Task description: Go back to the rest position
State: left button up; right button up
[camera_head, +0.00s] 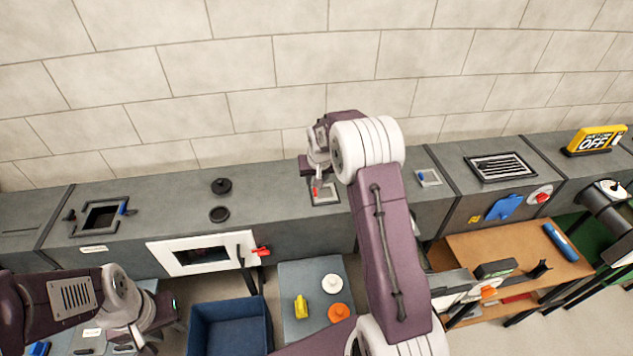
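My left arm comes in at the lower left, and its gripper (143,338) points down near the bottom edge of the picture. Its fingertips are small and partly cut off, so I cannot tell whether it is open or shut. My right arm rises from the bottom middle and reaches over the grey duct. Its gripper (312,180) is largely hidden by its own wrist, above a small framed opening (326,199) with a red piece (316,191) beside it. I cannot tell whether the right gripper holds anything.
The grey duct (170,200) runs along the wall with a square opening (101,216), black caps (221,186) and a white-framed hatch (201,254). In front stand a blue bin (230,327), a grey table (300,273) with small items, and a wooden bench (495,248).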

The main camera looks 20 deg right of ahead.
jog(key=s+a+r+n+b, duration=0.2)
jog(key=s+a+b, duration=0.4)
jog(key=s+a, duration=0.2)
jog(key=s+a+f+g, duration=0.1)
jog(key=s+f, duration=0.3)
jog(key=s, duration=0.6)
jog(key=s+a+f+g+y, duration=0.1)
jog(key=s+f+g, duration=0.1)
jog(key=s, duration=0.8)
jog(key=shift+s+a+f+n+b, duration=0.2)
jog(key=shift+f+n+b, duration=0.2)
jog(key=shift+f, duration=0.45)
